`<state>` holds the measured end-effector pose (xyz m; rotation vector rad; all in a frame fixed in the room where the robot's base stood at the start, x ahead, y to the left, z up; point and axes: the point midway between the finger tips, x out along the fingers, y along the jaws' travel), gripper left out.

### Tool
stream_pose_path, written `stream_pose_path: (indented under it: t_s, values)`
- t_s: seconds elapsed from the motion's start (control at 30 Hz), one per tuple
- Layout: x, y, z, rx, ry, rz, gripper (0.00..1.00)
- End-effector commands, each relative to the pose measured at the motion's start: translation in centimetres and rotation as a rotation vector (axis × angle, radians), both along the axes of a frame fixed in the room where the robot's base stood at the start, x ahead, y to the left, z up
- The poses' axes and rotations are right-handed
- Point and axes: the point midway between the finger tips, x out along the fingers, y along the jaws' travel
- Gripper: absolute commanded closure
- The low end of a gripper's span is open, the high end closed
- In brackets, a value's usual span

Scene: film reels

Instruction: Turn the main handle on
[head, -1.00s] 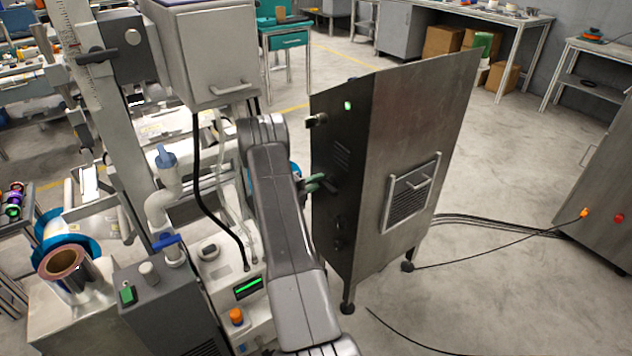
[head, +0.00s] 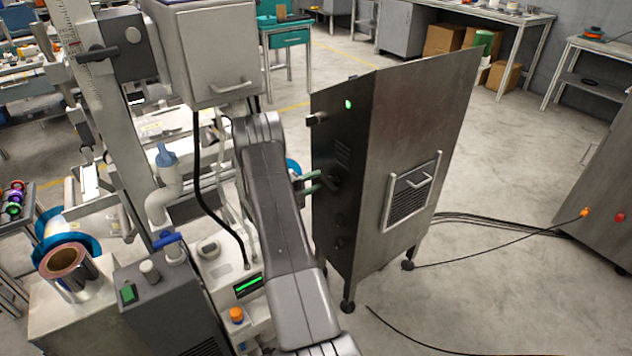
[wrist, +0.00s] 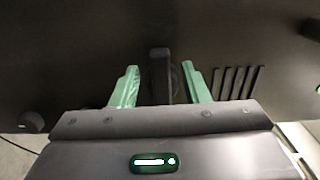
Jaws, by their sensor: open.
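The main handle (wrist: 160,72) is a dark lever on a round base on the cabinet's dark side panel. In the wrist view it stands between the two green fingers of my gripper (wrist: 162,86), with a gap on each side. In the head view my gripper (head: 312,183) is at the cabinet's left side, with the handle (head: 331,182) just at its fingertips. My gripper is open. The cabinet (head: 420,130) is tall, dark metal, with a green light (head: 348,104) near the top of that side.
Below the handle, dark knobs (head: 340,219) sit on the same panel; slots (wrist: 236,82) lie beside it in the wrist view. A machine with a grey box (head: 212,60) stands left of my arm. Cables (head: 480,228) cross the floor at right.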

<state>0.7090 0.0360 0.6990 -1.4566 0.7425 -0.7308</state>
Motion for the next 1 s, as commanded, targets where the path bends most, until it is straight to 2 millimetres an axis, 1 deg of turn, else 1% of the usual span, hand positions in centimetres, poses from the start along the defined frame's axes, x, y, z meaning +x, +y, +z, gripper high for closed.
stream_pose_path:
  t_s: [0.3, 0.5, 0.7, 1.0]
  values:
    - [-4.2, 5.9, -0.1, -0.001, 0.002, 0.006, 0.58]
    - [-6.3, 8.8, 0.0, 0.000, 0.001, 0.004, 0.58]
    - [-7.3, 10.0, 0.0, -0.001, 0.001, 0.002, 0.58]
    - [-7.4, 10.1, 0.0, -0.001, 0.001, 0.001, 0.58]
